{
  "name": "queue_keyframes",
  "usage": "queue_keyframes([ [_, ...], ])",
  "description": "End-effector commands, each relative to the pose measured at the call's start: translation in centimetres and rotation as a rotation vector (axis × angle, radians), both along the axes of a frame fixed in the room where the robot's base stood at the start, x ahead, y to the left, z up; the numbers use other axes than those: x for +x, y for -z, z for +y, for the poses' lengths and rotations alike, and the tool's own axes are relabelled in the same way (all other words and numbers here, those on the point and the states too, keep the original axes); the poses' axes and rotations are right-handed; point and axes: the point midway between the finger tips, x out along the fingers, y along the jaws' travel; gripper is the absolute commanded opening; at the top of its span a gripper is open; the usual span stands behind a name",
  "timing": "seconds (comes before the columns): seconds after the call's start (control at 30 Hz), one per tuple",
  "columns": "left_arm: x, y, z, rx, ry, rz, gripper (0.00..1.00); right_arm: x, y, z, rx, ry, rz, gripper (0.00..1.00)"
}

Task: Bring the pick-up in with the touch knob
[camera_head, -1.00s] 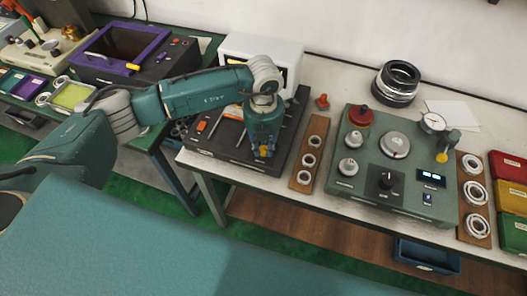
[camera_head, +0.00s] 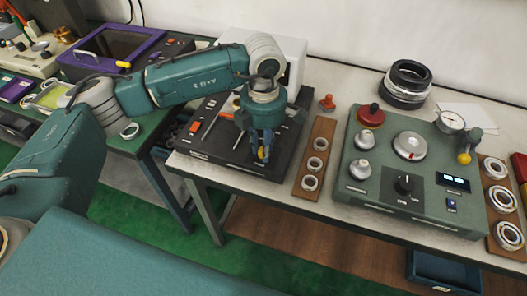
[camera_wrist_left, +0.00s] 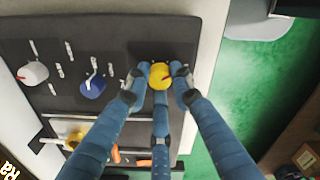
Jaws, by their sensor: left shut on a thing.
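The green measuring device (camera_head: 375,200) stands on the bench, with a dial gauge (camera_head: 451,121) and a small yellow ball knob (camera_head: 463,158) at its right end. A black rotary knob (camera_head: 404,184), silver knobs and a red knob (camera_head: 370,115) sit on its top. What lies under the handle is hidden. My right gripper is not in view.
A wooden strip with several rings (camera_head: 316,160) lies between tray and device; another (camera_head: 498,190) is right of it. A black ring stack (camera_head: 405,82) stands behind. Bare bench shows along the front.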

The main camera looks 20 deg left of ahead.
Motion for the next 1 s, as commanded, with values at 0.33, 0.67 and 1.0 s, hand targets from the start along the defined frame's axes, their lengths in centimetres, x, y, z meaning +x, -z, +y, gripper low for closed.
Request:
queue_keyframes([
  [0.33,0.09,-0.08,0.01,-0.001,0.055,-0.003,0.0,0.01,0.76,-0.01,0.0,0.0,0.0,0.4],
  [0.67,0.09,-0.12,0.01,-0.001,0.055,-0.003,0.24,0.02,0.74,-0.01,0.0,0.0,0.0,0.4],
  [1.0,0.04,-0.06,0.01,0.0,0.054,-0.001,0.42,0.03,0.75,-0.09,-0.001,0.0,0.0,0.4],
])
